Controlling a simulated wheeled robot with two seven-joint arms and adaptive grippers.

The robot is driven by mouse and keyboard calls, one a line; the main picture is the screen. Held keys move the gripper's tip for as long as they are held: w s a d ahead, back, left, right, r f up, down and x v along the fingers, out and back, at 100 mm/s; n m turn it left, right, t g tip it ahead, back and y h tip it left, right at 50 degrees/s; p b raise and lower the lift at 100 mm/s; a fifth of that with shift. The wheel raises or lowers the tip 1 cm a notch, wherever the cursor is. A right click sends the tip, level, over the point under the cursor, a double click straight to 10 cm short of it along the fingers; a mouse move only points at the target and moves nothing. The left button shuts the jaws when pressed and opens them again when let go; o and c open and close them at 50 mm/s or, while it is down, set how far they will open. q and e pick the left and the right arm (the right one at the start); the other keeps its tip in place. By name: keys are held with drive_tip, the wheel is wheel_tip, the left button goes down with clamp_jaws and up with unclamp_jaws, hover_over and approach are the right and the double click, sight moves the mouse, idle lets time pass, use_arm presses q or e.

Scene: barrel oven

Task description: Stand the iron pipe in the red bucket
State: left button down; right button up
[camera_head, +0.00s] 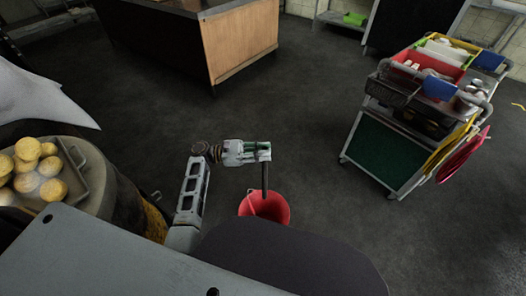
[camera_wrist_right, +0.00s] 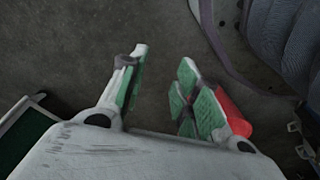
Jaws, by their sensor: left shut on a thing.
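The red bucket (camera_head: 278,213) stands on the dark floor in the middle of the head view, partly hidden by my body at the bottom. My left gripper (camera_head: 262,152) is shut on the upper end of the dark iron pipe (camera_head: 264,178). The pipe hangs roughly upright, and its lower end overlaps the bucket's opening. I cannot tell whether it touches the bottom. My right gripper (camera_wrist_right: 165,62) shows in the right wrist view, open and empty, with green pads. A red thing, probably the bucket (camera_wrist_right: 235,113), shows behind its right finger.
A cart (camera_head: 375,148) with trays and tools stands at the right. A wooden-sided cabinet (camera_head: 240,42) is at the back. A barrel (camera_head: 125,190) with a tray of round yellow pieces (camera_head: 28,150) is at the left. The floor around the bucket's right side is clear.

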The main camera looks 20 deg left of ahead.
drive_tip(key=w+a+r+b, duration=0.1)
drive_tip(key=a+r+b, duration=0.1)
drive_tip(key=r+b, duration=0.3)
drive_tip(key=w+a+r+t+y+b, duration=0.1)
drive_tip(key=r+b, duration=0.4)
drive_tip(key=r, duration=0.8)
drive_tip(key=shift+a+r, duration=0.35)
drive_tip(key=shift+a, duration=0.25)
drive_tip(key=shift+w+f, duration=0.1)
drive_tip(key=shift+f, duration=0.1)
